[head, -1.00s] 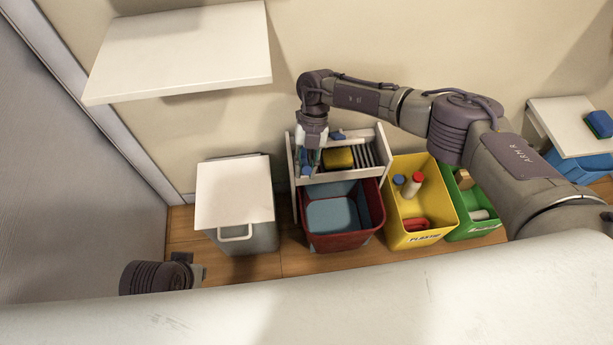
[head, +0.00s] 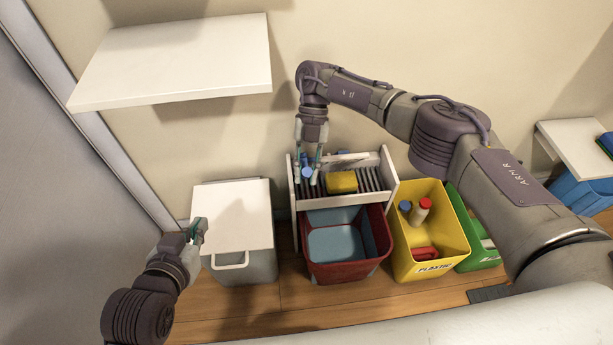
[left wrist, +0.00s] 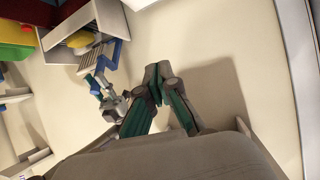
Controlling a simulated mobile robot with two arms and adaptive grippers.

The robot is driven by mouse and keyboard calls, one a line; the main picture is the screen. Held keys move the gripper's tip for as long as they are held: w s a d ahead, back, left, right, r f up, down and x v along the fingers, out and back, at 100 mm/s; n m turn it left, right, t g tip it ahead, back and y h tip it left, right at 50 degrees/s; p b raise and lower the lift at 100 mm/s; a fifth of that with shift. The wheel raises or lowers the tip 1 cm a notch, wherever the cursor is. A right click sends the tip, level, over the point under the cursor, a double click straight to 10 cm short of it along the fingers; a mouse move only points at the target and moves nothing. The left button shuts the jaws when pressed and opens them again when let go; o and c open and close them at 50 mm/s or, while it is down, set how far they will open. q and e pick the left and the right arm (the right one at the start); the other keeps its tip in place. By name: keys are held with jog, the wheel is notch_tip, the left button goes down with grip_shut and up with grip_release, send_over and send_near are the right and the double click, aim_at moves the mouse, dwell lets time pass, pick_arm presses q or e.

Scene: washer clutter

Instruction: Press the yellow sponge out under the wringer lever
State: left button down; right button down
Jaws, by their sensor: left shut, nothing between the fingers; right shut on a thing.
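The yellow sponge (head: 342,182) lies on the slatted rack of the white wringer frame (head: 387,160), and it also shows in the left wrist view (left wrist: 80,40). The blue wringer lever (head: 306,168) is at the frame's left side; it shows as a bent blue bar in the left wrist view (left wrist: 112,53). My right gripper (head: 309,178) is shut on the lever, left of the sponge and apart from it. My left gripper (head: 197,231) is shut and empty, beside the white lidded bin. Its fingers fill the middle of the left wrist view (left wrist: 157,78).
A red bin (head: 345,270) with a pale blue insert stands below the frame. The white lidded bin (head: 232,205) is left of it. Yellow (head: 450,225) and green (head: 478,258) bins stand right. A white shelf (head: 175,60) juts from the wall, upper left.

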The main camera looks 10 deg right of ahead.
pick_arm(q)
jog(key=shift+w+d+r+t, duration=0.15)
jog(key=shift+w+r+t, duration=0.15)
jog(key=shift+r, duration=0.1)
pick_arm(e)
jog(key=shift+w, duration=0.1)
